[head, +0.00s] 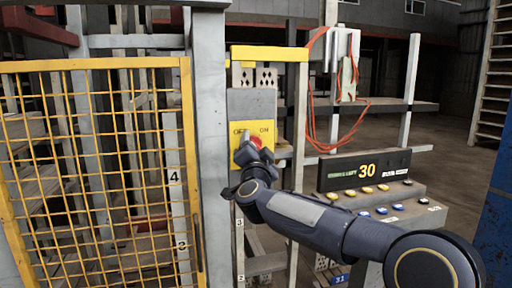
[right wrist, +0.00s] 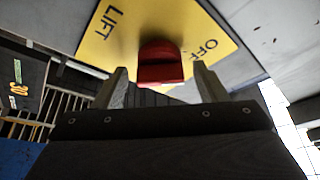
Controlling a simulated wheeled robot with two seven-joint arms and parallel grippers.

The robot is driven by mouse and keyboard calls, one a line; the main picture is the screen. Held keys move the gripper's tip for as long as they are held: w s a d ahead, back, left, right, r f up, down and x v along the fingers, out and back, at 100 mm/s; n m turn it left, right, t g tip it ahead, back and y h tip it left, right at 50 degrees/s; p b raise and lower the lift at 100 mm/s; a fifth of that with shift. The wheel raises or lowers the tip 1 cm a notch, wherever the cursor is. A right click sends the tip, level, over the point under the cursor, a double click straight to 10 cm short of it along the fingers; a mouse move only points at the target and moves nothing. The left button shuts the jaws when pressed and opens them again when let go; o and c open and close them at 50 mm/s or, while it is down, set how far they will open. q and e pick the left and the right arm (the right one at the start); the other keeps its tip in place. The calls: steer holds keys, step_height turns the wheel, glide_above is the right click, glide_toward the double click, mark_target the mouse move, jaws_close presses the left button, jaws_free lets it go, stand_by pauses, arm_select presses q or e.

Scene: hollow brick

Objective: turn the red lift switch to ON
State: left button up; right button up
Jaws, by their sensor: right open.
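The red lift switch (head: 257,141) sits on a yellow plate (head: 264,127) marked OFF at left and ON at right. My right gripper (head: 252,152) is in front of it and partly hides it. In the right wrist view the red switch (right wrist: 160,62) shows between the tips of my open right gripper (right wrist: 162,85), with a gap on each side. The plate (right wrist: 120,38) there shows the words LIFT and OFF. I cannot tell which mark the switch points to. My left gripper is not in view.
A yellow mesh gate (head: 100,62) and a grey post (head: 209,120) stand left of the switch. A console (head: 385,200) with a black display (head: 345,172) reading 30 and several buttons stands at right. Orange cables (head: 311,110) hang behind my right arm.

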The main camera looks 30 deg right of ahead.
steer(key=c, duration=1)
